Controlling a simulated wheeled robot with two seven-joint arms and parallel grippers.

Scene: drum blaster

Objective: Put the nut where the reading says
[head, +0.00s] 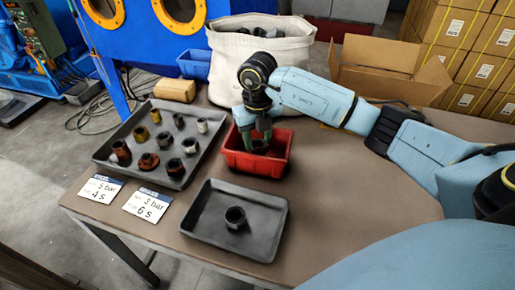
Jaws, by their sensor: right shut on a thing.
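My right gripper (258,136) reaches down into the red bin (256,165) and is shut on a dark nut (260,147), partly hidden by the fingers and the bin's walls. I cannot tell whether this nut touches the bin floor. Another dark nut (235,217) stands in the small grey tray (262,247) in front. Several nuts and fittings, rusty, brassy and grey, stand in the large grey tray (205,140) at left. Two white cards lie at the table's front left: one card (101,189) reads 5 bar, 4 s; the other card (147,205) reads 3 bar, 6 s. My left gripper is out of view.
A white fabric bin (258,70), a blue bin (194,64), a wooden block (175,90) and an open cardboard box (378,57) stand toward the back. The brown table (335,185) is clear right of the red bin, below my right arm.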

